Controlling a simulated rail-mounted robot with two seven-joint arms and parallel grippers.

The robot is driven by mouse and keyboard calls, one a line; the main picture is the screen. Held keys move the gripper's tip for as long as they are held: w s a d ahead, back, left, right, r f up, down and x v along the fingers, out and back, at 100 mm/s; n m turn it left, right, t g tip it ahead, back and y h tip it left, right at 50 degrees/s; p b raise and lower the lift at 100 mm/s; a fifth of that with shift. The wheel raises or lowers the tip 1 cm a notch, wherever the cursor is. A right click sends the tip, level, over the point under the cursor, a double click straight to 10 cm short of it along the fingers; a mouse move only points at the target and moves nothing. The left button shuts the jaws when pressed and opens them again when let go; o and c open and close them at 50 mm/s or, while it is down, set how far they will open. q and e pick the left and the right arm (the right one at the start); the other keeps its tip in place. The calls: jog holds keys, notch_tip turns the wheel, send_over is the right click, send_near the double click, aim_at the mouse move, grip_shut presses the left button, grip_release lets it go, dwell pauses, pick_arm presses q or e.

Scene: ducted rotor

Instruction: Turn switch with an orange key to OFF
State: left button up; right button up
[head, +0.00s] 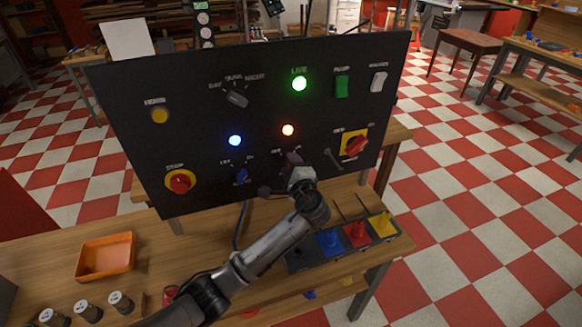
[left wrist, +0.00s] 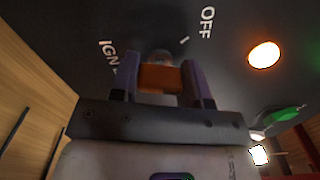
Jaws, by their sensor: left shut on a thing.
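My left gripper (head: 292,163) reaches up to the lower middle of the black control panel (head: 200,100). In the left wrist view my left gripper (left wrist: 159,80) has its two purple-grey fingers shut on the orange key (left wrist: 158,78). The key sits in a round switch (left wrist: 160,57) on the panel, partly hidden behind the key. The label OFF (left wrist: 206,22) is up and right of the switch, with a white tick near it. The label IGN (left wrist: 108,52) is to the left, partly hidden by a finger. In the head view the gripper hides the key.
An orange light (head: 288,130) glows above the gripper. A blue key switch (head: 241,174) is to its left, and a red rotary switch on a yellow plate (head: 355,144) to its right. A rack with coloured pieces (head: 331,242) and an orange tray (head: 105,257) lie on the bench.

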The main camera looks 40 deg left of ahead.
pick_arm(q)
jog(key=n+b, duration=0.1)
jog(key=n, duration=0.1)
jog(key=shift+f+n, duration=0.2)
jog(key=shift+n, duration=0.2)
jog(key=n+b, duration=0.2)
jog(key=shift+n, duration=0.4)
jog(key=n+b, duration=0.2)
jog(key=n, duration=0.1)
jog(key=shift+n+b, duration=0.3)
jog(key=shift+n, duration=0.1)
jog(key=shift+r+n+b, duration=0.15)
jog(key=shift+n+b, duration=0.4)
jog(key=shift+n, duration=0.45)
jog(key=o, duration=0.9)
jog(key=shift+d, duration=0.1)
